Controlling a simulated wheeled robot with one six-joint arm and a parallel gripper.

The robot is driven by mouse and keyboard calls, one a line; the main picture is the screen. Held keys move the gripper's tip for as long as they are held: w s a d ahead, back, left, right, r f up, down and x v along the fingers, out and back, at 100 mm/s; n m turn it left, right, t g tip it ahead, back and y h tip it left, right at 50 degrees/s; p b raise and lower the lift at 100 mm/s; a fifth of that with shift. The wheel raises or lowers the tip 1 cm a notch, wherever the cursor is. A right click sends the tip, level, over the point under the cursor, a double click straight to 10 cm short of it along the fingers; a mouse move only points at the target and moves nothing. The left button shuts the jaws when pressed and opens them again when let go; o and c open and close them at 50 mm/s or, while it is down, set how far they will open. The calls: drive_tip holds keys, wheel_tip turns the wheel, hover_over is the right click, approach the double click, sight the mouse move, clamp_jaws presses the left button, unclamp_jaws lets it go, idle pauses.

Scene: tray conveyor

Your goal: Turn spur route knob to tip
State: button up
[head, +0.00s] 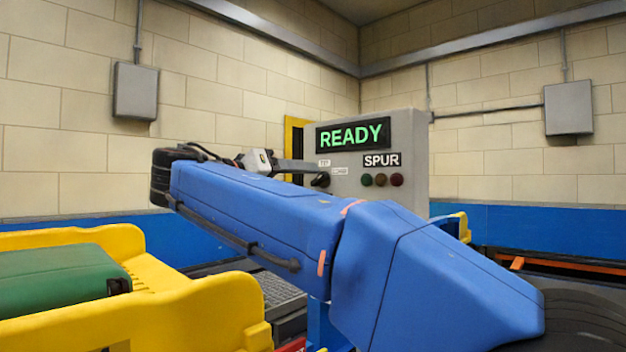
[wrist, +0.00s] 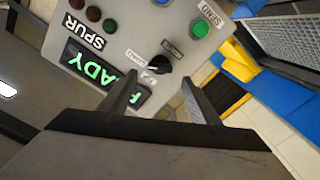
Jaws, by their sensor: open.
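The spur route knob (wrist: 158,66) is black and sits on a grey control panel (head: 406,150). In the wrist view it shows just beyond and between the fingertips of my open gripper (wrist: 158,78). I cannot tell whether either finger touches it. In the head view the knob (head: 320,180) is a small dark shape beside my gripper, which reaches the panel from the left. Small white labels (wrist: 134,57) lie around the knob. One in the head view seems to read TIP (head: 324,163). The knob's exact pointing direction is unclear.
The panel has a lit READY display (head: 353,134), a SPUR sign (head: 381,160), several round buttons and a green button (wrist: 199,29). A yellow-sided conveyor (head: 215,295) with a green tray or belt (head: 60,278) stands at left. Blue-banded walls stand behind.

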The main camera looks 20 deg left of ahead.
sight(320, 180)
drive_tip(key=shift+x, duration=3)
drive_tip(key=c, duration=1.1)
